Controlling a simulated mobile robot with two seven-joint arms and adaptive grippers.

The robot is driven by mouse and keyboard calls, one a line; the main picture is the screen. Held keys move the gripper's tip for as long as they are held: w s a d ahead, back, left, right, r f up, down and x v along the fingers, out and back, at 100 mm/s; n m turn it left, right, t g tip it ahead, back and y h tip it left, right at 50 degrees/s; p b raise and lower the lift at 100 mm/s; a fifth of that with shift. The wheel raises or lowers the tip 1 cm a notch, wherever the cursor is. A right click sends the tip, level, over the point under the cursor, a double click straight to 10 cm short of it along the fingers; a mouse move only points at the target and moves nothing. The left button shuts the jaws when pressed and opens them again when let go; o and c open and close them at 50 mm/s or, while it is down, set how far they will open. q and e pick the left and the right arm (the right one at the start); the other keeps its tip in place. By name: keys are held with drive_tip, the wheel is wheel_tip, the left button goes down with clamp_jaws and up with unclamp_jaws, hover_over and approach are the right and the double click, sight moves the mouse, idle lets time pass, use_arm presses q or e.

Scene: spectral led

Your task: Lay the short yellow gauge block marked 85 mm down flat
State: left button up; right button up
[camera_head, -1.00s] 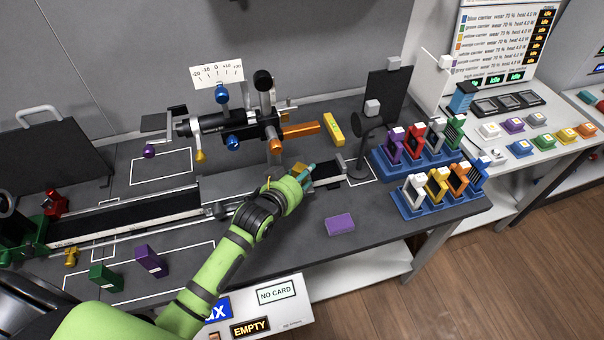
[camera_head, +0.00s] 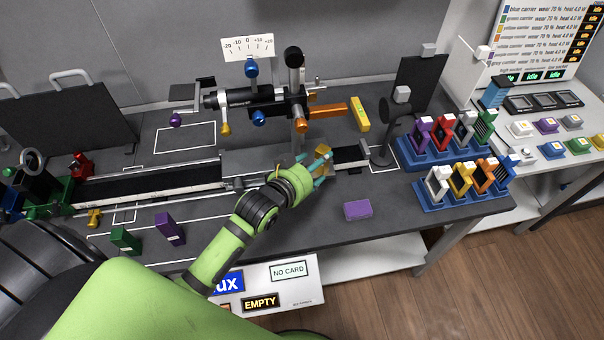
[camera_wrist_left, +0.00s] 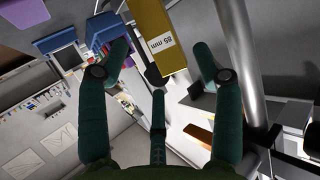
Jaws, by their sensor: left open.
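The short yellow gauge block marked 85 mm (camera_wrist_left: 160,35) shows in the left wrist view, its label facing the camera. It lies between the spread fingers of my left gripper (camera_wrist_left: 160,58), with visible space on both sides. In the head view my left gripper (camera_head: 322,165) is over the bench beside the black rail, and a small yellow-gold part of the block (camera_head: 321,157) shows behind its fingers. The fingers hide most of the block there, so its base is not visible. My left gripper is open. My right gripper is not in view.
Another yellow block (camera_head: 361,113) lies flat behind, near an orange bar (camera_head: 328,110). A purple block (camera_head: 358,210) lies near the front edge. A post and optical tube (camera_head: 240,98) stand behind the hand. Blue racks (camera_head: 430,155) of coloured frames stand right.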

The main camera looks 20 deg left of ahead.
use_arm(q)
drive_tip(key=v, duration=0.7)
drive_tip(key=shift+b, duration=0.35)
idle(1.5)
